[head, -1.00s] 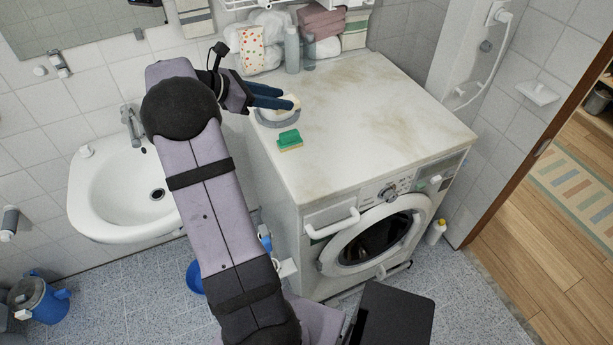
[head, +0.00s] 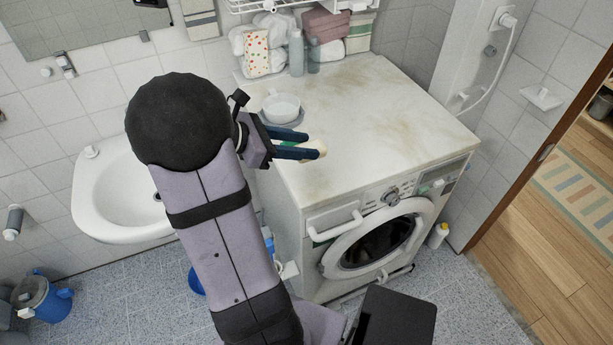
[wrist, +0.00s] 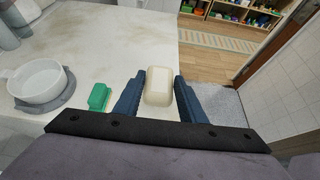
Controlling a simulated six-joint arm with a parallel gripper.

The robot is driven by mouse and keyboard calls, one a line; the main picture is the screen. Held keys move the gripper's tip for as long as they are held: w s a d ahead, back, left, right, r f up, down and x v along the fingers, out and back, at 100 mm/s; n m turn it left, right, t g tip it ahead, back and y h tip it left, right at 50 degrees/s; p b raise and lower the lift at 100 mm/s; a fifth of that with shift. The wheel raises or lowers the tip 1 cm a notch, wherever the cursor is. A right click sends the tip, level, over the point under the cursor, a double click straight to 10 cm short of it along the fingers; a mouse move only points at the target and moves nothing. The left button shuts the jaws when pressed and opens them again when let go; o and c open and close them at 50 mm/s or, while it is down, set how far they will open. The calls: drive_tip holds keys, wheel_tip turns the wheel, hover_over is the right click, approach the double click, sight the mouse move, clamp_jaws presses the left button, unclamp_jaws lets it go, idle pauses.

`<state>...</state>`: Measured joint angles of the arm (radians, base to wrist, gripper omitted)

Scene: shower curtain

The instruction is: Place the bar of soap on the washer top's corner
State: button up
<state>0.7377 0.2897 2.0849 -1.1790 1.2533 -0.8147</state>
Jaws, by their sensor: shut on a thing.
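The cream bar of soap (wrist: 158,86) is between the two blue fingers of my gripper (wrist: 158,92) in the wrist view. My gripper is shut on it. In the head view my gripper (head: 316,147) is over the left part of the washer top (head: 390,110), and the soap's pale end (head: 319,143) shows at the fingertips. The soap appears to be held above the surface; the exact gap cannot be told. In the wrist view the washer top (wrist: 120,40) reaches left of the soap, with its edge near the fingers.
A white bowl (head: 281,107) stands on a grey base at the washer's left side. Bottles (head: 297,55) and towels stand behind. The washer top's middle and right are clear.

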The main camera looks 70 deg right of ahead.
drive_tip(key=shift+f+p, duration=0.6)
drive_tip(key=shift+f, duration=4.05)
drive_tip(key=shift+f, duration=0.2)
drive_tip(key=o, duration=1.1)
drive_tip(key=shift+r, duration=0.1)
drive_tip(key=shift+r, duration=0.15)
drive_tip(key=b+v, duration=0.3)
drive_tip(key=v, duration=0.9)
